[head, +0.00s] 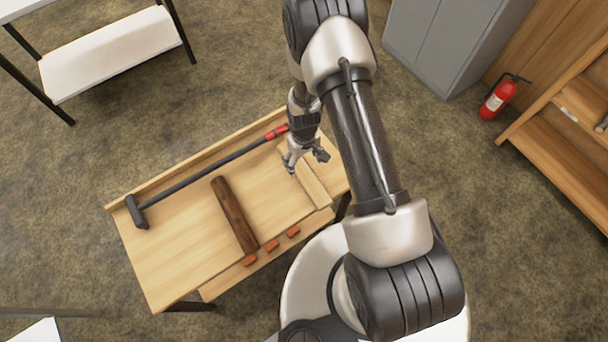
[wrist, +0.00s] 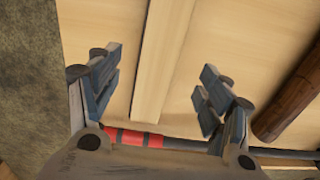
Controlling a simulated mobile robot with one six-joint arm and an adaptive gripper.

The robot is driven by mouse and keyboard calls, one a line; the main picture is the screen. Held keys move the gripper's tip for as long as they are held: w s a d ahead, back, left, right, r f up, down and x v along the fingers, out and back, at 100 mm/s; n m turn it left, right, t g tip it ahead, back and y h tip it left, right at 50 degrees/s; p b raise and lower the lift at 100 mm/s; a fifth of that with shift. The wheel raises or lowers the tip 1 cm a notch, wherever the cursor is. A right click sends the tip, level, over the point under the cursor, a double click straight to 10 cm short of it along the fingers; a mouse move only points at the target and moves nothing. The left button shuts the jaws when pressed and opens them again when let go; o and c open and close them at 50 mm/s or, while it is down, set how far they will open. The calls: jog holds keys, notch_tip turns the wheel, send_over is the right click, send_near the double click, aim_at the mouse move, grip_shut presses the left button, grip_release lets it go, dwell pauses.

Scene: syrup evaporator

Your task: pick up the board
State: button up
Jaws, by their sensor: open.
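The board (head: 315,189) is a pale, narrow wooden plank lying flat on the right part of the workbench (head: 165,262). Its colour is close to that of the bench top. My gripper (head: 305,163) is open above the board's far part and hides some of it. In the wrist view the board (wrist: 163,55) runs lengthwise between the two spread fingers of my gripper (wrist: 155,84). Neither finger visibly touches it, and the gap between them is empty.
A long-handled black tool with a red grip (head: 205,172) lies along the bench's back, passing close to my gripper. A dark brown log (head: 234,214) lies left of the board. Several orange blocks (head: 271,246) sit at the front edge. Bare bench top separates log and board.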

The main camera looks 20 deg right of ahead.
aim_at(304, 172)
notch_tip(304, 172, down, 8)
jog(key=b, duration=0.2)
jog(key=shift+d+b, duration=0.1)
jog(key=shift+b, duration=0.3)
jog(key=shift+r, duration=0.1)
jog(key=c, duration=1.3)
